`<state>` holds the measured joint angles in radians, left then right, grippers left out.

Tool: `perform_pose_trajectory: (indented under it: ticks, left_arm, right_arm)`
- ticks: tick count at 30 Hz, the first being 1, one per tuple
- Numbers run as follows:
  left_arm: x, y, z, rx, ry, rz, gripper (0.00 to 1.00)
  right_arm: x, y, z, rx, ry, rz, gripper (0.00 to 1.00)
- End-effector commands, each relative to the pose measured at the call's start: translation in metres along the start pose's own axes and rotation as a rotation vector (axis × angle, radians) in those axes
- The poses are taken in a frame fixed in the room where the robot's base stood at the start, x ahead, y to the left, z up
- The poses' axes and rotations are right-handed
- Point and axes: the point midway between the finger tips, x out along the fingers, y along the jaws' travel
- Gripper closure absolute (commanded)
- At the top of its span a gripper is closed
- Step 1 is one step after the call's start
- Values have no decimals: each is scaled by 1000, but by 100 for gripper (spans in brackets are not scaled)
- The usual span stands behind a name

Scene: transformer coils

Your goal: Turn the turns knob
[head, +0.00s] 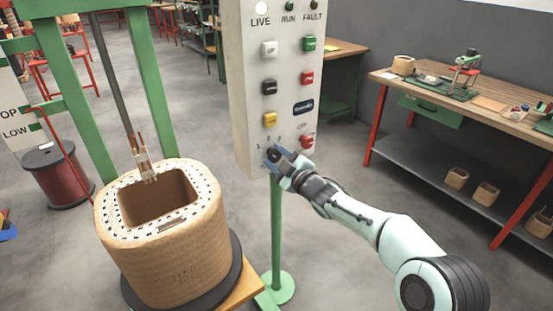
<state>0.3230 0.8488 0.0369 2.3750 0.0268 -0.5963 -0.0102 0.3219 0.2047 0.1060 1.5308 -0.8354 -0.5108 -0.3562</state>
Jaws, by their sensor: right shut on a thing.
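A pale control panel (247,80) stands on a green post in the middle of the head view. It has LIVE, RUN and FAULT lamps at the top and rows of coloured buttons below. My right gripper (273,156) is at the lower left of the panel face, where small numerals are printed. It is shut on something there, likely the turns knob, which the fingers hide. A red button (307,141) is just above and right of the gripper. My left gripper is not in view.
A large tan coil (175,255) stands on a dark round base at the left, under a green frame (150,80). A workbench (500,110) with tools and a lower shelf is at the right. Grey floor is open between the post and the bench.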

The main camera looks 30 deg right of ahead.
Motion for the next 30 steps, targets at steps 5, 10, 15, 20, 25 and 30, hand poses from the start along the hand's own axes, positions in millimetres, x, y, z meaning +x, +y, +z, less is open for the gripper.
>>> perform_pose_trajectory:
  ticks: [5,10,15,20,25,30]
  left_arm:
    - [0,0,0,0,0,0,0]
    - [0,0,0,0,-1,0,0]
    - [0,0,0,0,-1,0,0]
    - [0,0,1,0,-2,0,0]
    - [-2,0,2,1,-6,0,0]
    - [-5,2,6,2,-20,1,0]
  right_arm:
    - [0,0,1,-3,-2,-1,86]
    - [0,0,0,-2,-1,-1,31]
    - [0,0,0,-1,-1,0,31]
    - [-5,0,0,-1,-1,0,31]
    - [-29,1,-1,-1,-2,0,31]
    - [-68,2,-1,-2,-2,1,31]
